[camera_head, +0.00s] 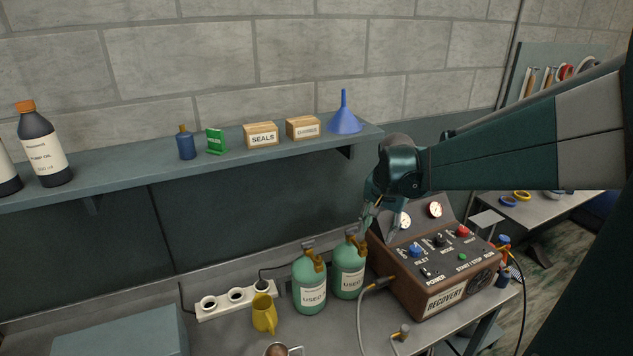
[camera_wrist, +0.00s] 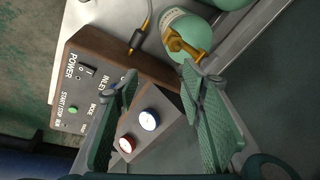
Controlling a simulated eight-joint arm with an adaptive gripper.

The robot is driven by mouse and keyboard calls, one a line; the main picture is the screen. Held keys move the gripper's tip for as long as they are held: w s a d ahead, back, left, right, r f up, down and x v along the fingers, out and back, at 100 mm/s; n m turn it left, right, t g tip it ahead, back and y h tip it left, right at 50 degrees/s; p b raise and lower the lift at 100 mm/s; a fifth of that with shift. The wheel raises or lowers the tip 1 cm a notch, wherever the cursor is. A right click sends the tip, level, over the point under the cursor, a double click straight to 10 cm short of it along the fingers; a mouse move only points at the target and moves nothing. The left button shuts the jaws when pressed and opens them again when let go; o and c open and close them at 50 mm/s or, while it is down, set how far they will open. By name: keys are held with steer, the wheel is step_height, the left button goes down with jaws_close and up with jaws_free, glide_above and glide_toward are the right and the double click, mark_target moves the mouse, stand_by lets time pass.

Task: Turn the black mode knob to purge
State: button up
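The black mode knob (camera_head: 438,240) is on the sloped panel of the brown recovery machine (camera_head: 430,296), between the blue inlet knob (camera_head: 415,250) and a red knob (camera_head: 462,230). Its pointer setting is too small to read. My gripper (camera_head: 367,220) is above the machine's back left corner, left of the gauges and apart from the black knob. In the wrist view my gripper (camera_wrist: 158,78) has its two green fingers spread with nothing held. There the left finger covers part of the control panel, and I cannot make out the black knob.
Two green "USED" cylinders (camera_head: 310,285) (camera_head: 348,268) stand just left of the machine, close to my gripper. Two gauges (camera_head: 435,209) (camera_head: 403,221) rise behind the knobs. A hose (camera_head: 372,287) runs along the machine's left side.

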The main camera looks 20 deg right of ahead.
steer(key=w+d+m+g+p, duration=0.15)
steer(key=d+m+p, duration=0.35)
steer(key=d, duration=0.9)
steer(key=m+y+p, duration=0.1)
steer(key=m+p, duration=0.2)
steer(key=p, duration=0.4)
glide_toward(440, 238)
steer(key=shift+w+a+f+g, duration=0.35)
steer(key=shift+w+g, duration=0.1)
steer(key=shift+w, duration=0.15)
steer(key=shift+s+d+f, duration=0.2)
steer(key=shift+d+f, duration=0.15)
steer(key=shift+d, duration=0.15)
steer(key=shift+f, duration=0.1)
steer(key=shift+f+p, duration=0.7)
steer(key=shift+f, duration=3.1)
steer(key=shift+c, duration=0.4)
steer(key=c, duration=0.8)
